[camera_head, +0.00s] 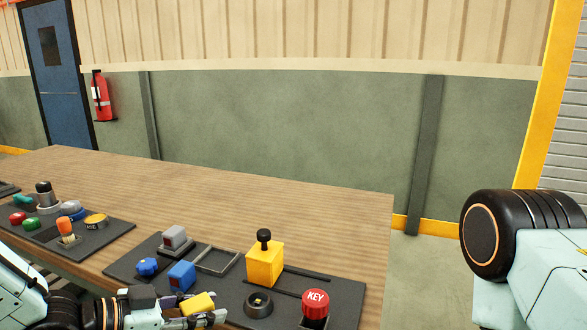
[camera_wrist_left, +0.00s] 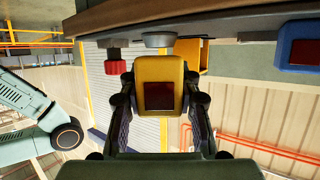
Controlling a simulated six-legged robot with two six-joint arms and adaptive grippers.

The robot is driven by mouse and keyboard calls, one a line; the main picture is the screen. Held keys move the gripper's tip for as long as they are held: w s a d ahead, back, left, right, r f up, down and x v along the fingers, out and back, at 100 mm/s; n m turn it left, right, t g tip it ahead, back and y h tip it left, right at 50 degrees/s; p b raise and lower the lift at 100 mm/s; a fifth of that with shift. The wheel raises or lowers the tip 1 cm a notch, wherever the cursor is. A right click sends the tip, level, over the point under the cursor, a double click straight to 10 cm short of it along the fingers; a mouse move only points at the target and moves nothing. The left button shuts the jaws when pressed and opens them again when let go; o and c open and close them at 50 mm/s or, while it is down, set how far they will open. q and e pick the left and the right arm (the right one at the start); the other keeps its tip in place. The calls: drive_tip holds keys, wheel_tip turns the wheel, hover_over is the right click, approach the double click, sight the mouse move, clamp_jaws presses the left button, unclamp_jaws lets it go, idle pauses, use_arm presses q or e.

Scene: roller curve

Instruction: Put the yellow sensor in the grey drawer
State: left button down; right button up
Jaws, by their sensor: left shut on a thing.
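The yellow sensor (camera_head: 199,302) is a small yellow block at the front edge of the table. My left gripper (camera_head: 215,315) is shut on it. In the left wrist view the yellow sensor (camera_wrist_left: 158,85) shows a dark red window and sits between the two fingers (camera_wrist_left: 158,105). A grey open rectangular frame (camera_head: 232,268) lies on the dark panel, behind and right of the sensor; I cannot tell whether it is the grey drawer. My right gripper is out of view.
The table (camera_head: 300,210) behind is clear.

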use_arm(q)
drive_tip(key=s+a+f, duration=0.2)
drive_tip(key=s, duration=0.4)
drive_tip(key=shift+a+f, duration=0.15)
drive_tip(key=shift+a, duration=0.05)
drive_tip(key=shift+f, duration=0.1)
drive_tip(key=shift+w, duration=0.15)
